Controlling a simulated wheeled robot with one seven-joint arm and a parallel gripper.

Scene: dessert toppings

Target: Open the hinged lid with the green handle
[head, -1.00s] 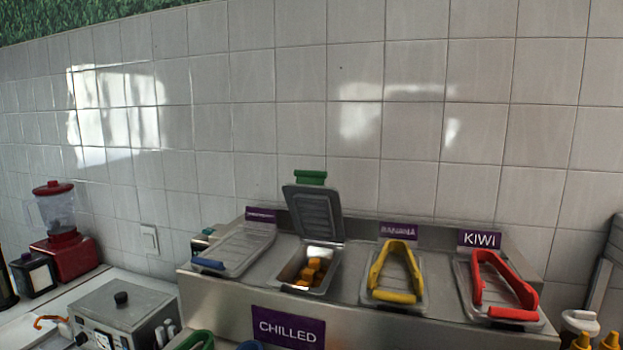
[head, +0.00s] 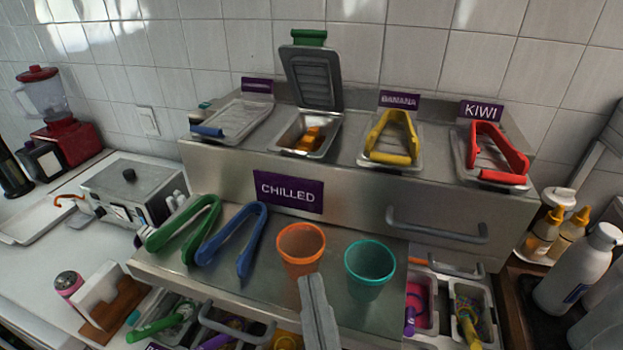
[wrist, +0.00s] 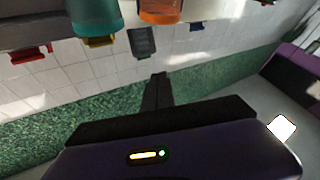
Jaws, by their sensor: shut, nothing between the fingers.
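The lid (head: 314,78) with the green handle (head: 309,37) stands upright, swung back on its hinge, in the head view. The bin (head: 280,139) below it is uncovered and holds orange-brown chunks (head: 312,138). My gripper (head: 312,280) is at the bottom centre of the head view, in front of the orange cup and well short of the lid, touching neither lid nor handle. In the wrist view my gripper (wrist: 159,76) shows its fingers together and empty. The raised lid (wrist: 142,42) appears there upside down, beyond the fingertips.
An orange cup (head: 300,246) and a teal cup (head: 370,266) stand on the steel shelf. Green tongs (head: 190,225) and blue tongs (head: 240,240) lie left of them. Yellow tongs (head: 390,157) and red tongs (head: 500,178) rest on closed lids to the right.

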